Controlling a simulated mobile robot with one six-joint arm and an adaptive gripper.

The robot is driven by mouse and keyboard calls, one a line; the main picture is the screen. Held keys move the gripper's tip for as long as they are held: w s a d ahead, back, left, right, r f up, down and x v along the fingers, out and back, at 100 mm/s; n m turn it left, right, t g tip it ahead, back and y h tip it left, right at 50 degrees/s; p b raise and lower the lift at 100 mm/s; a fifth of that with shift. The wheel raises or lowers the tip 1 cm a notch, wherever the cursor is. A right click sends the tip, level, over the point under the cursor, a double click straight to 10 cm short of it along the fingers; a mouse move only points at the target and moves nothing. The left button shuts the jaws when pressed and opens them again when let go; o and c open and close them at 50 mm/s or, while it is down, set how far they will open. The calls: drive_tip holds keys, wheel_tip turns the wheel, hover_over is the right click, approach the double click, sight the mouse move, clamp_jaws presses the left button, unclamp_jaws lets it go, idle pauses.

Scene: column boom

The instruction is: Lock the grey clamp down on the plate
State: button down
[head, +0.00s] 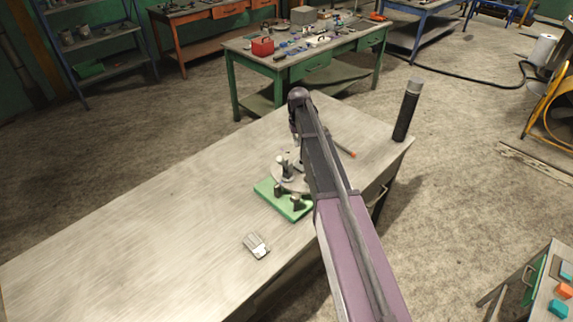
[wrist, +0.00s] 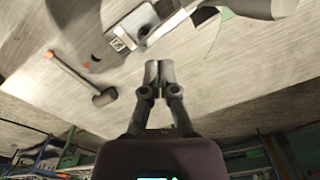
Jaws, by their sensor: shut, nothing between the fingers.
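A green base (head: 268,193) sits on the workbench, with a round grey plate (head: 280,183) on it, partly hidden behind my arm. Small metal clamp parts (head: 284,163) stand upright at the plate; I cannot tell from here whether the grey clamp is up or down. In the wrist view, the rim of a round metal piece, seemingly the plate (wrist: 80,30), fills the upper left, and a grey clamp part (wrist: 135,32) with a small label lies over it. My gripper (wrist: 158,66) is shut and empty, below the clamp part in that picture and apart from it.
A mallet (wrist: 82,80) lies on the bench beside the plate; its orange handle tip (head: 352,154) shows in the head view. A black cylinder (head: 406,112) stands at the bench's right corner. A small grey-white object (head: 256,246) lies in front of the base. The bench's left side is clear.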

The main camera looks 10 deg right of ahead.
drive_tip(key=shift+r+p, duration=0.85)
drive_tip(key=shift+r, duration=0.3)
drive_tip(key=shift+f, duration=0.1)
drive_tip(key=s+f+b, duration=0.2)
drive_tip(key=s+b, duration=0.1)
drive_tip(key=s, duration=0.7)
drive_tip(key=s+f+b, duration=0.2)
drive_tip(key=s+f, duration=0.1)
drive_tip(key=s, duration=0.6)
drive_tip(key=s+a+f+m+b, duration=0.1)
drive_tip(key=s+f+b, duration=0.2)
drive_tip(key=s, duration=0.7)
drive_tip(key=shift+s+f+b, duration=0.25)
drive_tip(key=shift+s+b, duration=0.1)
